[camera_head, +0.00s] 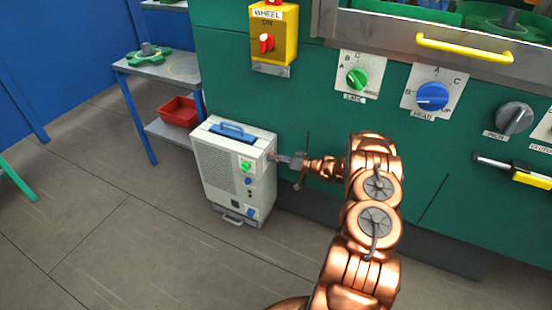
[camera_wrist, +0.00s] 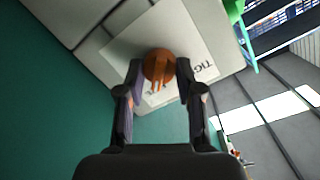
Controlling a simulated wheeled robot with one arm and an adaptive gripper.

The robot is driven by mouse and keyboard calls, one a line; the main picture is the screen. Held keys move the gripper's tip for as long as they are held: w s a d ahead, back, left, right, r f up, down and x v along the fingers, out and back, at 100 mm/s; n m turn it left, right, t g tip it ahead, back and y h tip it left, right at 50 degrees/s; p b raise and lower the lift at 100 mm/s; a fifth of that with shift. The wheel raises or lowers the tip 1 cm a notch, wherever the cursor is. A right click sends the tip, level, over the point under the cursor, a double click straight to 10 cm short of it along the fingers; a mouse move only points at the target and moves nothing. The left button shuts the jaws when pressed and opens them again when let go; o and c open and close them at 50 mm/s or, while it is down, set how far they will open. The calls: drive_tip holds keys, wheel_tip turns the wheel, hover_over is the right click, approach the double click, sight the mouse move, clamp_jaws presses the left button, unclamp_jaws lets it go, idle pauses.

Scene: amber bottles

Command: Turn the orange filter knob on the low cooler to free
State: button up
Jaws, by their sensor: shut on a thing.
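The low cooler (camera_head: 228,180) is a pale grey box standing on the floor against the green cabinet. In the wrist view its side face carries a white label plate (camera_wrist: 190,50) with partly readable lettering, "TIG". The orange filter knob (camera_wrist: 158,64) is on that plate. My gripper (camera_wrist: 158,75) has one finger on each side of the knob and is shut on it. In the head view my gripper (camera_head: 285,159) is at the cooler's right side, and the orange knob cannot be made out there. Its pointer's setting is not clear.
The cooler's front has a green knob (camera_head: 245,166) and blue knobs; a blue handle (camera_head: 232,130) is on top. The green cabinet (camera_head: 325,125) stands close behind my gripper. A grey shelf table (camera_head: 160,68) with a red bin (camera_head: 180,111) stands to the left. Floor in front is clear.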

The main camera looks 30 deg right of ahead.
drive_tip(key=o, duration=1.2)
drive_tip(key=shift+c, duration=0.2)
drive_tip(key=v, duration=1.2)
